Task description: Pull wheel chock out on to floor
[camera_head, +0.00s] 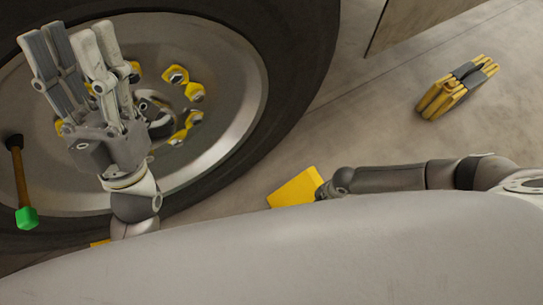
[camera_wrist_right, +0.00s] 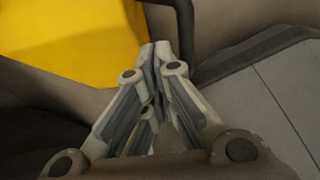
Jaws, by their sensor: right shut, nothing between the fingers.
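A yellow wheel chock (camera_head: 295,188) sits on the floor by the lower right of the large tyre (camera_head: 300,75). In the right wrist view its yellow surface (camera_wrist_right: 75,38) fills the upper left, and a black bar or handle (camera_wrist_right: 185,28) stands beside it. My right gripper (camera_wrist_right: 155,50) is shut and empty, its tips close to the black bar; contact cannot be told. In the head view the right arm reaches toward the chock, and its fingers are hidden. My left gripper (camera_head: 70,35) is raised in front of the wheel, open and empty.
A small yellow patch (camera_head: 100,243) shows below the tyre. Yellow lug-nut markers ring the hub. A green-ended hammer-like tool (camera_head: 20,190) is at left. A yellow and black bundle (camera_head: 455,90) lies on the floor at right. Floor (camera_head: 385,130) between is clear.

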